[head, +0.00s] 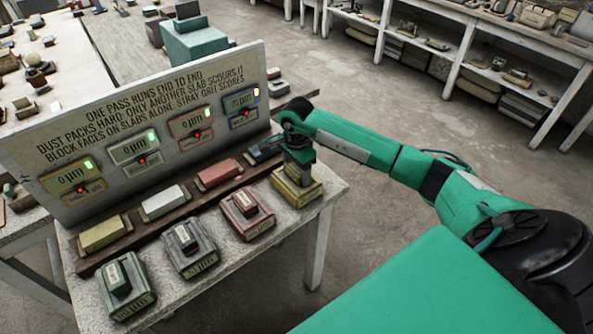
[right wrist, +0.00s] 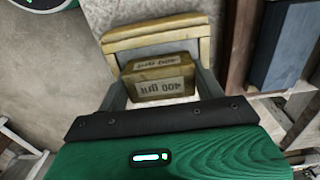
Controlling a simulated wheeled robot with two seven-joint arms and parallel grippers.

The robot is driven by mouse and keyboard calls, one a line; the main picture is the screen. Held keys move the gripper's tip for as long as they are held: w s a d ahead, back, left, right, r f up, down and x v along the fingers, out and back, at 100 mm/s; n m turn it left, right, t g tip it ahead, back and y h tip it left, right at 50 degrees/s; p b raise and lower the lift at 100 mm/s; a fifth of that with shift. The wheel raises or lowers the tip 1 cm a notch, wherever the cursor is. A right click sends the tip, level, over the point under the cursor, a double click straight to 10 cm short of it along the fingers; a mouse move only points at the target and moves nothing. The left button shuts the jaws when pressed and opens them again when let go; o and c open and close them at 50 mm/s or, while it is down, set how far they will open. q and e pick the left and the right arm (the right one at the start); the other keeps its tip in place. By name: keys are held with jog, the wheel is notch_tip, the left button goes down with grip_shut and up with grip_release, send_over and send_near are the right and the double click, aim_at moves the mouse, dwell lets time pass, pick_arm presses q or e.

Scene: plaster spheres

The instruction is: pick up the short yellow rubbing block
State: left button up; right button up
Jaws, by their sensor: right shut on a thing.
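The short yellow rubbing block (right wrist: 160,86), marked "400 grit", sits between the two fingers of my right gripper (right wrist: 161,92) in the right wrist view. In the head view my right gripper (head: 299,172) points down over the yellow slab (head: 298,196) at the right end of the table and largely hides the block. The gripper is shut on the block. I cannot tell whether the block touches the slab. My left gripper is not in view.
Red (head: 246,217), grey (head: 190,257) and green (head: 128,300) slabs with blocks stand along the table's front. Behind them a brown rail (head: 130,240) bears longer yellow, white, red and dark blocks. A lettered panel (head: 150,90) with several lamps rises behind.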

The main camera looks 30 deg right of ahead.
aim_at(296, 168)
notch_tip(296, 168, up, 20)
jog(key=b, duration=0.3)
jog(key=shift+b, duration=0.4)
